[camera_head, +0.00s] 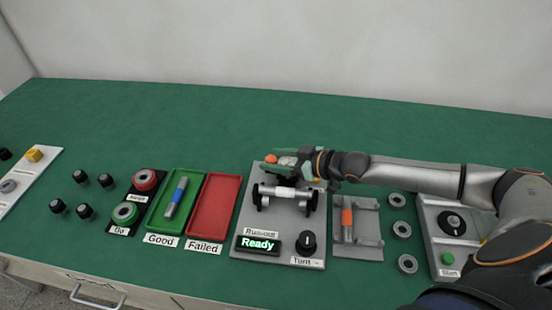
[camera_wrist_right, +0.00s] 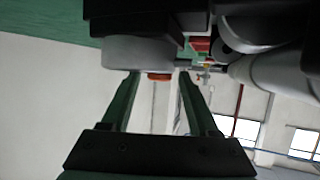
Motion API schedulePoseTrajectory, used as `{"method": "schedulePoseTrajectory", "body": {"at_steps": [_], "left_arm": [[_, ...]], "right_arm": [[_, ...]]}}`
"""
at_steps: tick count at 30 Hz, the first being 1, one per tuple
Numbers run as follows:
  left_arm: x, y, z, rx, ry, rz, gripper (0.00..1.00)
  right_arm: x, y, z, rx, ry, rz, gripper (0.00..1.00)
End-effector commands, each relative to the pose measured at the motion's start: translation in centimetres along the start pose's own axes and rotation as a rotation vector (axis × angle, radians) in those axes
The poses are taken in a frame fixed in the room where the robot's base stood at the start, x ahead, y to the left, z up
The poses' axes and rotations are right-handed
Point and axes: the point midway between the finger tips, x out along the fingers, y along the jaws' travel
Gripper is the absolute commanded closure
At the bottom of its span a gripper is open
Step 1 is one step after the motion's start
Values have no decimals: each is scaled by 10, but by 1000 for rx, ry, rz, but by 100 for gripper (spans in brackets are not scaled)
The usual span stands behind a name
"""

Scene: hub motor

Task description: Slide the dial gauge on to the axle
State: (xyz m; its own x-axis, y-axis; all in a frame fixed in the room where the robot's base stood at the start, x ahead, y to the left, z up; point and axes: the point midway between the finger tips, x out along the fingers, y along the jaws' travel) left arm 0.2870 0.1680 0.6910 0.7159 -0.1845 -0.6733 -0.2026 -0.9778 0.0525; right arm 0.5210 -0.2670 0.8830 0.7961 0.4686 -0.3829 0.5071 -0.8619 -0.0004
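The dial gauge (camera_head: 287,161), a grey body with an orange end, is at the back of the grey motor stand, partly hidden by my right gripper (camera_head: 290,163). The gripper's greenish fingers lie apart on either side of it. In the right wrist view, a grey rounded body (camera_wrist_right: 140,52) with an orange part (camera_wrist_right: 158,76) sits at the fingertips, with gaps beside the orange part; contact is unclear. The axle (camera_head: 270,190) lies horizontally across two black supports with a light sleeve at its middle, just in front of the gripper. My left gripper is not in view.
The "Ready" display (camera_head: 258,244) and black dial (camera_head: 307,243) are at the stand's front. The green tray (camera_head: 160,216) holds a blue-grey part; the red tray (camera_head: 213,205) is empty. A grey holder (camera_head: 366,236) and several rings lie right. Green table behind is clear.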

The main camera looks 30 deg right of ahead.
Motion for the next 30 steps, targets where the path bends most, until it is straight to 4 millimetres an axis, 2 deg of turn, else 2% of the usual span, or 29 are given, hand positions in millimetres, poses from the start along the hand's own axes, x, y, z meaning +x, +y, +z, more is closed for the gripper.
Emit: {"method": "schedulePoseTrajectory", "body": {"at_steps": [2,15,30], "left_arm": [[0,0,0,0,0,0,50],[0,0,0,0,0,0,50],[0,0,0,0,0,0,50]], "right_arm": [[0,0,0,0,0,0,50],[0,0,0,-1,0,0,99],[0,0,0,0,0,0,100]]}}
